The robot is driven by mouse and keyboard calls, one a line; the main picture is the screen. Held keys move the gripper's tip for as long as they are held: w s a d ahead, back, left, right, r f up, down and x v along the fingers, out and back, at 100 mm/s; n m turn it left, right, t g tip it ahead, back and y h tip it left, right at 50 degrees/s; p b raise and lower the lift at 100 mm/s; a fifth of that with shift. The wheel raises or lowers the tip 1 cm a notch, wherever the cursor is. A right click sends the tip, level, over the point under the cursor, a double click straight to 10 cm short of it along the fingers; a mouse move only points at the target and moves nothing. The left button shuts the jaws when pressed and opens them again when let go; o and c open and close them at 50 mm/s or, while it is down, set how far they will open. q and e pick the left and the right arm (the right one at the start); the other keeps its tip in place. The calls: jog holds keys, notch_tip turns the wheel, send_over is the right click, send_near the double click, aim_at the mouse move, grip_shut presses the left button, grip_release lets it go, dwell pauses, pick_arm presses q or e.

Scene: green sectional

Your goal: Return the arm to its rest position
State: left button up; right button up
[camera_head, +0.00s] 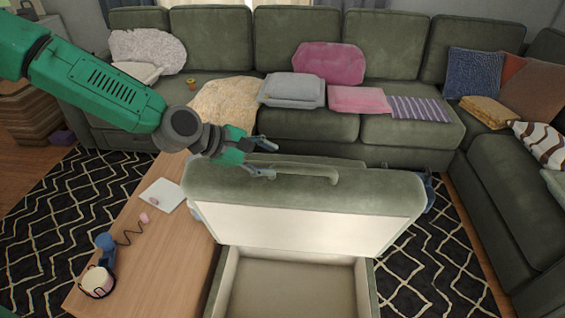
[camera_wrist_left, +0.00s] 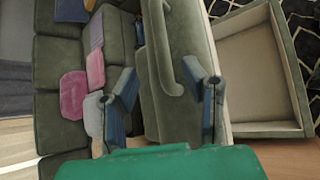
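My left arm (camera_head: 95,85) reaches in from the left in the head view. My left gripper (camera_head: 272,160) is open and empty, just behind the upper left part of the raised lid. In the left wrist view its two blue-grey fingers (camera_wrist_left: 166,88) are spread apart, with the lid's green padded surface (camera_wrist_left: 160,100) seen between and beyond them. The lid (camera_head: 300,190) of the green storage ottoman stands raised, and its curved handle (camera_head: 330,173) is to the right of the gripper, apart from the fingers. My right gripper is not in view.
The ottoman's bin (camera_head: 292,285) is open and looks empty. The green sectional (camera_head: 310,130) with cushions stands behind; patterned rug (camera_head: 55,210) covers the floor.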

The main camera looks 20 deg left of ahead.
pick_arm(q)
jog(key=shift+s+a+r, duration=0.15)
jog(key=shift+s+r, duration=0.05)
jog(key=shift+s, duration=0.05)
dwell(0.3)
jog(key=s+d+f+m+g+y+b, duration=0.3)
jog(key=s+f+m, duration=0.4)
jog(key=s+f, duration=0.85)
jog(key=s+a+f+m+g+y+b, duration=0.1)
jog(key=s+a+f+m+g+y, duration=0.1)
jog(key=s+f+m, duration=0.4)
jog(key=s+a+f+m+g+y+b, duration=0.2)
jog(key=s+a+f+m, duration=0.3)
jog(key=s, duration=0.4)
jog(key=shift+s+f+m+y+b, duration=0.3)
jog(key=shift+s+f+m+y, duration=0.15)
jog(key=shift+f, duration=0.5)
